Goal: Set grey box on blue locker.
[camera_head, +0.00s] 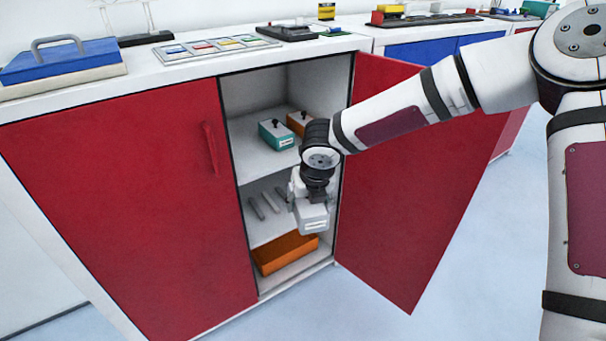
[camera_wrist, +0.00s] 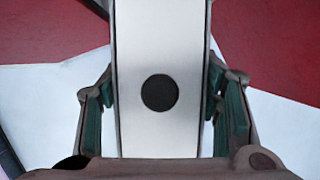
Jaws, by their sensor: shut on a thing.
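My gripper (camera_head: 311,200) is in front of the open red cupboard, pointing down. It is shut on the grey box (camera_head: 313,219), which hangs level with the lower shelves and clear of the floor. In the wrist view the grey box (camera_wrist: 160,45) is a pale slab with a dark round spot, between the two green-padded fingers. The blue locker (camera_head: 421,54) stands at the back right; its blue doors show under the white counter, partly hidden by my arm and the open red door.
The red door (camera_head: 410,190) stands swung open right of my gripper. Inside are a teal box (camera_head: 277,136), an orange box (camera_head: 298,121), grey bars (camera_head: 268,203) and an orange bin (camera_head: 287,252). The white counter (camera_head: 190,68) holds several items. Floor in front is clear.

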